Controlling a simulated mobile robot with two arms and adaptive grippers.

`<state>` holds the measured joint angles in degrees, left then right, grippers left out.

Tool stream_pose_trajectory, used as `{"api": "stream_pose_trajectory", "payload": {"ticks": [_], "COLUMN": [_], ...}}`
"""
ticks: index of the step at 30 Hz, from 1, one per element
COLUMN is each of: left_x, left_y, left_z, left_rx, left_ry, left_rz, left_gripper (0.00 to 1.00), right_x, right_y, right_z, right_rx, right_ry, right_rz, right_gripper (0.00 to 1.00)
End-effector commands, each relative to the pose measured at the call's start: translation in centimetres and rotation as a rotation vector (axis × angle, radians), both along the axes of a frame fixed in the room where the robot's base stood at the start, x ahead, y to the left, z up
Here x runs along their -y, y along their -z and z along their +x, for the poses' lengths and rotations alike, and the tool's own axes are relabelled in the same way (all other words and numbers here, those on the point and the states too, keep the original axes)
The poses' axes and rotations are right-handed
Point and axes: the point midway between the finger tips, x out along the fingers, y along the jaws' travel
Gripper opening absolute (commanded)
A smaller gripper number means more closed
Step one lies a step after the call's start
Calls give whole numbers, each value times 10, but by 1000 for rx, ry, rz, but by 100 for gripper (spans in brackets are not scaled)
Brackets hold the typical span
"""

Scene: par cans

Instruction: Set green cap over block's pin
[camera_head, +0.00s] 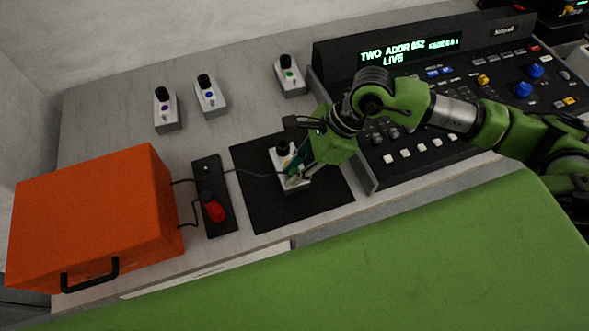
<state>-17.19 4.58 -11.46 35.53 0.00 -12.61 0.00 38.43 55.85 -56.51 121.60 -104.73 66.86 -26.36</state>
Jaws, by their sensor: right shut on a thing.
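A pale block (292,184) with a black knob (283,148) on top stands on the black mat (258,208). My right gripper (294,165) comes in from the right and is shut on a small dark green piece, which looks like the green cap (293,173), at the block's right side. The fingers and wrist hide part of the block. I cannot make out the pin, nor whether the cap touches it. My left gripper is not in view.
Three similar blocks stand behind, with purple (166,110), blue (210,96) and green (290,76) marks. A lighting console (368,176) is close on the right.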

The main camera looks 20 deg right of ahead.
Motion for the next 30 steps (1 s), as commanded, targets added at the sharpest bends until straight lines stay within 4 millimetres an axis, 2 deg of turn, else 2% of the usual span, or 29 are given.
{"api": "stream_pose_trajectory", "payload": {"ticks": [13, 14, 15, 16, 26, 30], "left_x": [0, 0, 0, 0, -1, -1], "left_y": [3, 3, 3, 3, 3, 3], "left_z": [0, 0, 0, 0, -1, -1], "left_rx": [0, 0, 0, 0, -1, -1], "left_ry": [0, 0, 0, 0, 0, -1], "left_rz": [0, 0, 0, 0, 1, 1], "left_gripper": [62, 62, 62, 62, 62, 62], "right_x": [0, 0, 0, 0, 1, 6], "right_y": [2, 2, 2, 2, 1, -9], "right_z": [0, 0, 0, 0, 0, 0], "right_rx": [-2, -2, -2, -2, 0, 0], "right_ry": [0, 0, 0, 0, 1, 1], "right_rz": [-1, -1, -1, -1, 0, 0], "right_gripper": [0, 23, 34, 38, 38, 38]}}
